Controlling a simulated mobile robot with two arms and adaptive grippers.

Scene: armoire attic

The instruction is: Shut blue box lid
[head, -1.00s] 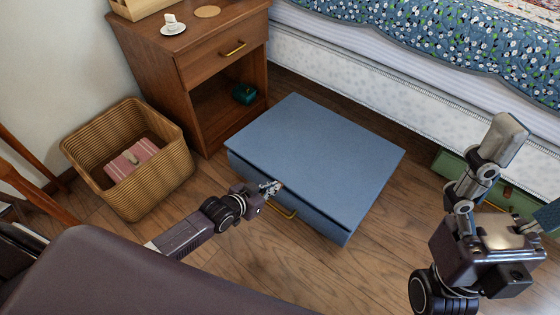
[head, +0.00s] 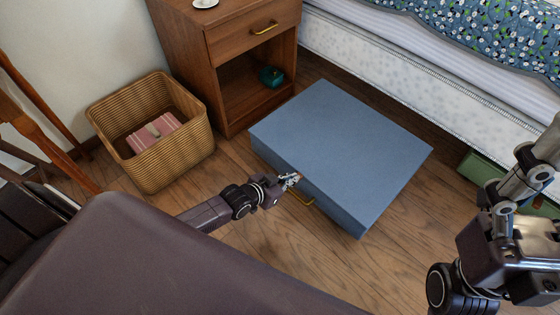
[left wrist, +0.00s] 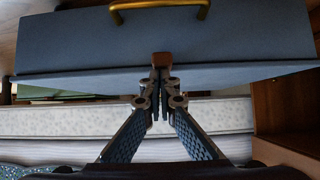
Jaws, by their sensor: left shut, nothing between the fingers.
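My left gripper (head: 292,179) is shut and empty at the front edge of the box, close to the handle. In the left wrist view its fingertips (left wrist: 161,62) meet at the lid's edge; I cannot tell whether they touch it.
A wicker basket (head: 185,152) with a pink striped item stands left of the box. The wooden nightstand (head: 225,60) is behind it. The bed (head: 410,75) runs along the back right, with a green box (head: 482,168) partly under it. Bare floor lies in front.

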